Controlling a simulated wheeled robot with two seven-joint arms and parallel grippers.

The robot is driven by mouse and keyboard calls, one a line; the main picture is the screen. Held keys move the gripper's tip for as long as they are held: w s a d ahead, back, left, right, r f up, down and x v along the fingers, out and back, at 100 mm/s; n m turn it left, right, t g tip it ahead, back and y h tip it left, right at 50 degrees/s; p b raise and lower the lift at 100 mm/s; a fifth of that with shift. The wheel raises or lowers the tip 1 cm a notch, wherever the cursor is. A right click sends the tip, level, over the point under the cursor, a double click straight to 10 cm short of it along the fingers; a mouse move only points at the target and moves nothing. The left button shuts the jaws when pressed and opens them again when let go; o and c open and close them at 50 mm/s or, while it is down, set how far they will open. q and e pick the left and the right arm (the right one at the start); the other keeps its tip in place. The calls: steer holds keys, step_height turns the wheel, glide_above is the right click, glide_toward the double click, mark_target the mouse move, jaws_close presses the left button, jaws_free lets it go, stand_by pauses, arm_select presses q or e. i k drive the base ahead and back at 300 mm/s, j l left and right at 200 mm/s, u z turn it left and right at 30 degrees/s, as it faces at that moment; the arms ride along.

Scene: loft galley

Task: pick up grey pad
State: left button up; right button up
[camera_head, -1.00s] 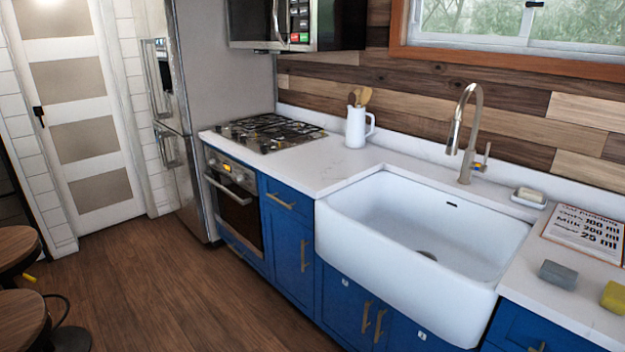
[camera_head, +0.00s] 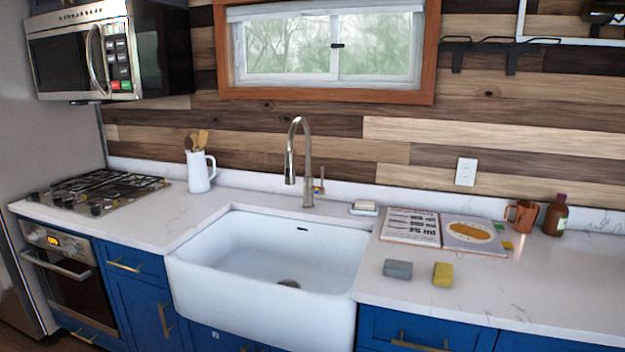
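The grey pad (camera_head: 398,269) is a small block lying flat on the white countertop to the right of the sink, near the counter's front. A yellow block (camera_head: 442,274) of similar size lies just to its right, with a small gap between them. Neither of my grippers shows in the head view, so their state and distance from the pad are hidden.
The white sink (camera_head: 180,268) is left of the pad. An open recipe book (camera_head: 440,244) lies behind it. A soap dish (camera_head: 364,209), copper mug (camera_head: 521,215) and brown bottle (camera_head: 556,216) stand further back. The counter (camera_head: 480,305) right of the yellow block is clear.

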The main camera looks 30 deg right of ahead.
mark_target(393, 268)
steer(key=z, duration=1.5)
steer(key=u, duration=3.45)
steer(key=z, duration=3.45)
